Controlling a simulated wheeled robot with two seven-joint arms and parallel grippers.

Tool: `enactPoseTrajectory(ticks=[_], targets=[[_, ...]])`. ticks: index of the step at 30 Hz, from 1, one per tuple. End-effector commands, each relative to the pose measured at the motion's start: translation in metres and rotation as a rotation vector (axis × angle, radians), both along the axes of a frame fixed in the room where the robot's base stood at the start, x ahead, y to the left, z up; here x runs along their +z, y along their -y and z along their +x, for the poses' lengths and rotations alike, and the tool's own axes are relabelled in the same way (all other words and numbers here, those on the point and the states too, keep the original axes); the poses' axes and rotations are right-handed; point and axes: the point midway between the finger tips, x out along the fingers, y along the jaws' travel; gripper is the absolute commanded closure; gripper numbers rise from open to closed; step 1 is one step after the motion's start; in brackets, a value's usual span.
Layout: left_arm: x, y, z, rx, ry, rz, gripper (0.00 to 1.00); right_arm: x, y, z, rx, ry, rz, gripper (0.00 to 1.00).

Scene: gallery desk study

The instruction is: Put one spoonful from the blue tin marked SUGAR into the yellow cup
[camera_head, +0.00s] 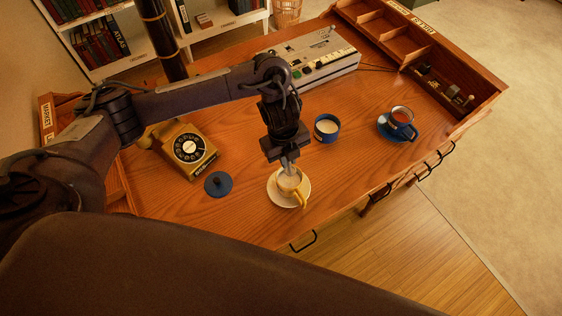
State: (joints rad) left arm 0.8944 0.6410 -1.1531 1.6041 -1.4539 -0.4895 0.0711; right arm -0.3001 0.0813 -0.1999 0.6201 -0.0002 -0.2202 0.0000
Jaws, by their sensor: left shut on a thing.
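The yellow cup (291,184) stands upright on a pale saucer (304,201) near the desk's front edge, its handle toward the lower right. My left gripper (286,155) points down just above the cup. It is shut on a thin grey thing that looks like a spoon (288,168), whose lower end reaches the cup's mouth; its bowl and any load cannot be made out. The blue tin (327,136) stands open to the right of the gripper, with white contents; no marking is readable. A round blue lid (218,184) lies on the desk. My right gripper is not in view.
A yellow dial telephone (187,148) stands left. A blue cup of red-brown drink (402,117) stands on a blue saucer (386,130) to the right. A grey machine (325,65) and a wooden compartment tray (440,55) line the back. Desk (360,160) between is clear.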

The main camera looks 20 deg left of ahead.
Motion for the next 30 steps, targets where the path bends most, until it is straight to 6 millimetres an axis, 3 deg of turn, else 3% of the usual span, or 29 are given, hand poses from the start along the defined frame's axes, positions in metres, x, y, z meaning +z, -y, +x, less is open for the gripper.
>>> enactPoseTrajectory(ticks=[1, 8, 13, 15, 30], targets=[[0.007, 0.001, 0.001, 0.001, -0.010, 0.021, 1.00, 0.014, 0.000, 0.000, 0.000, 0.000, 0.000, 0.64], [0.003, 0.004, 0.002, 0.000, -0.025, 0.068, 1.00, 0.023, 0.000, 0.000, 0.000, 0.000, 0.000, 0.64], [0.009, 0.013, 0.007, -0.003, -0.055, 0.158, 1.00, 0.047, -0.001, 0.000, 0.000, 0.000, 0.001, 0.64], [0.000, 0.017, 0.007, -0.008, -0.067, 0.182, 1.00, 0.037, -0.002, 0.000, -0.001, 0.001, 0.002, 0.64], [-0.002, 0.025, 0.011, 0.002, -0.121, 0.312, 1.00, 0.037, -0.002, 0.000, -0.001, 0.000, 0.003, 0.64]])
